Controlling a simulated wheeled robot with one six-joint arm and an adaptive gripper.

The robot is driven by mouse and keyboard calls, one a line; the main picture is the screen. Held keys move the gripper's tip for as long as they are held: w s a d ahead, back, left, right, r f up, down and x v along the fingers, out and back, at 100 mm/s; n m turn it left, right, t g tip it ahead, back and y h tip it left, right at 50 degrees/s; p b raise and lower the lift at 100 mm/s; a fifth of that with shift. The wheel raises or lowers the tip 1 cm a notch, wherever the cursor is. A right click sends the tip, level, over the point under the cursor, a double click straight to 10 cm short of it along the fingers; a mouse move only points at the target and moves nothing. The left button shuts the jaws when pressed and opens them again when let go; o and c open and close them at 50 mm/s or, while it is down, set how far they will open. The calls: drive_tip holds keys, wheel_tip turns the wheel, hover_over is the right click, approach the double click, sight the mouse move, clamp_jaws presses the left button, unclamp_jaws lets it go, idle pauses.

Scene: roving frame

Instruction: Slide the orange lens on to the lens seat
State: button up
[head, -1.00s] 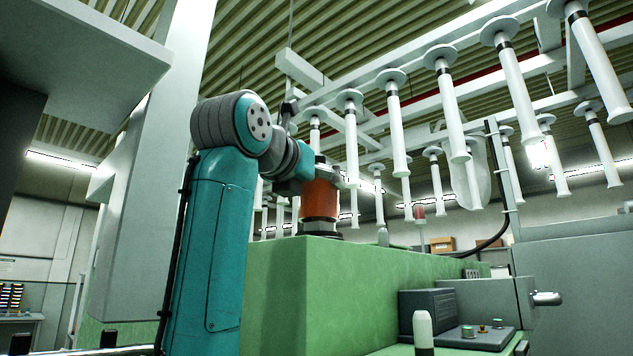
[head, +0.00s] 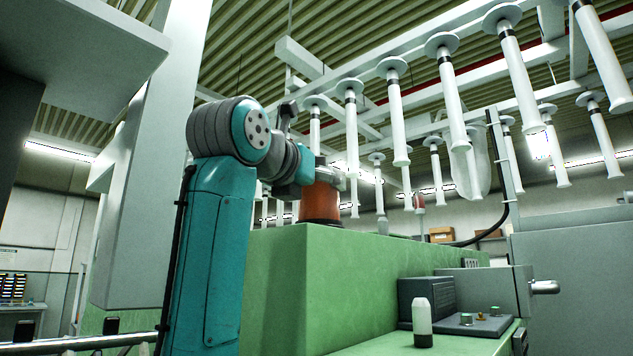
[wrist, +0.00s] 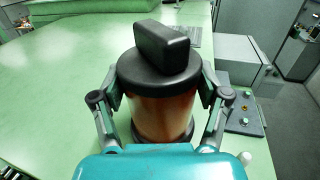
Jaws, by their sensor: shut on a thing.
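The orange lens (wrist: 160,115) is an upright orange cylinder with a black cap and a black block-shaped handle on top. My gripper (wrist: 160,92) is shut on it, one finger on each side just below the cap. In the head view the orange lens (head: 319,203) stands over the top of the green block. A dark round base (head: 320,221) shows under it there, partly cut off by the block's edge. I take this to be the lens seat or the lens's lower rim. I cannot tell whether lens and seat touch.
The green block's top (wrist: 50,90) is wide and clear on the left. A grey box (head: 485,288) and a small panel with buttons (head: 480,325) stand lower right. White hanging tubes (head: 397,120) are overhead. A pale column (head: 150,180) stands left of my arm.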

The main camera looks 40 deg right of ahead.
drive_tip(key=o, duration=1.2)
drive_tip(key=shift+a, duration=0.1)
drive_tip(key=v, duration=1.1)
drive_tip(key=shift+s+a, duration=0.25)
drive_tip(key=shift+a, duration=0.1)
idle(0.4)
